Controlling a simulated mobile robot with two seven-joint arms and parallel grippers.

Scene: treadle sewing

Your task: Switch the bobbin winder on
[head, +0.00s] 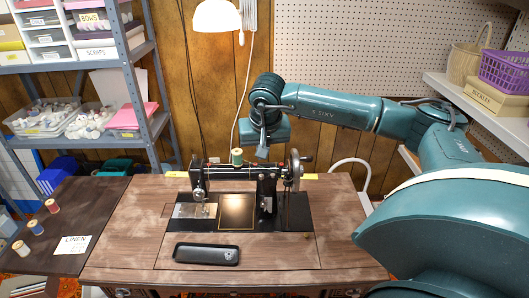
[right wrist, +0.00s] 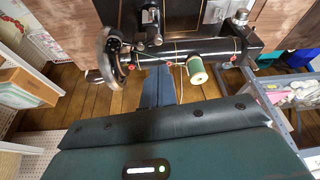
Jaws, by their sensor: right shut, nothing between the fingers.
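The black sewing machine (head: 235,174) stands on the wooden table, with a green thread spool (head: 237,157) on top. Its handwheel (head: 294,170) is at the right end; the wheel also shows in the right wrist view (right wrist: 110,57). A small dark bracket with a metal part (head: 267,204), possibly the bobbin winder, sits in front of the machine's pillar; it shows in the right wrist view too (right wrist: 150,27). My right gripper (head: 262,154) is shut and empty, pointing down just behind the machine, left of the handwheel. In the wrist view its fingers (right wrist: 158,88) are beside the machine arm. My left gripper is out of view.
A black tray (head: 207,254) lies at the table's front. Several thread spools (head: 36,227) and a linen card (head: 73,245) lie on the dark left leaf. A shelf rack (head: 140,85) stands at the left. A hanging lamp (head: 217,17) is behind the machine.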

